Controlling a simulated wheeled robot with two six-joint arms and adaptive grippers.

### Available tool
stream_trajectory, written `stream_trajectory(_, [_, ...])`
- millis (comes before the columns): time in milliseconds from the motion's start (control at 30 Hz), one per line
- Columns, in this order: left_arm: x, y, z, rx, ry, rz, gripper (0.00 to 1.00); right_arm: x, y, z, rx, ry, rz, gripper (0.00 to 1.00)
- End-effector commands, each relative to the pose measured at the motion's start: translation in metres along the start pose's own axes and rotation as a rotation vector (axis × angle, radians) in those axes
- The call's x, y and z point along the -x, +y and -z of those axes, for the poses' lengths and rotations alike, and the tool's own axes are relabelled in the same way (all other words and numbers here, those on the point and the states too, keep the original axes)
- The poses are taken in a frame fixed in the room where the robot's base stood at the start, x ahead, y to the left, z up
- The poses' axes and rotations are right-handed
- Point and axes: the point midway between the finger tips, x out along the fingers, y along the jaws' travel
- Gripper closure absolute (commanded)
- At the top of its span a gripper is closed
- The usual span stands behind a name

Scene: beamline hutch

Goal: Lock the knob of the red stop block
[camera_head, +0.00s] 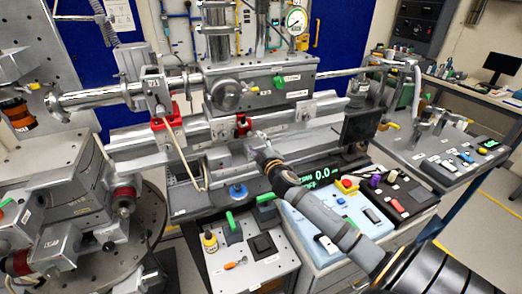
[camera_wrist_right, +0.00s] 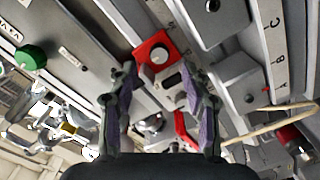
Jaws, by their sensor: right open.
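A small red block (camera_head: 242,122) sits on the silver rail assembly, just beyond my right gripper (camera_head: 260,142). In the right wrist view, a red block (camera_wrist_right: 149,44) with a round grey knob on its face lies ahead of the fingertips. My right gripper (camera_wrist_right: 155,78) is open and empty, its two fingers apart, with the red block beyond the gap. A silver round knob (camera_wrist_right: 152,124) and a red lever-like part (camera_wrist_right: 183,130) also show between the fingers. I cannot tell whether the block's knob is turned tight. My left gripper is not in view.
Another red bracket (camera_head: 165,115) with a tan rod (camera_head: 183,158) stands left along the rail. A dark upright plate (camera_head: 359,122) stands right of my gripper. A control box (camera_head: 330,215) with buttons and green-handled parts (camera_head: 232,226) lie below. A rotary stage fills the left.

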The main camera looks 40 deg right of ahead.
Motion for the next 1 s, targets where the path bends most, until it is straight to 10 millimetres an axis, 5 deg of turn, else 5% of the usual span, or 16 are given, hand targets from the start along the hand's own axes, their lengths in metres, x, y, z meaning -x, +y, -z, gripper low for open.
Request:
stream_trajectory(133, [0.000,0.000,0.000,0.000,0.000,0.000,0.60,0.034,-0.001,0.001,0.007,0.003,0.004,0.51])
stream_trajectory(333, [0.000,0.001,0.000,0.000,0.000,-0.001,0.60,0.058,0.000,0.000,0.003,0.001,0.001,0.51])
stream_trajectory(1000, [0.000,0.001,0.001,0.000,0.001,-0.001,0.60,0.061,0.000,0.000,-0.001,0.000,-0.001,0.51])
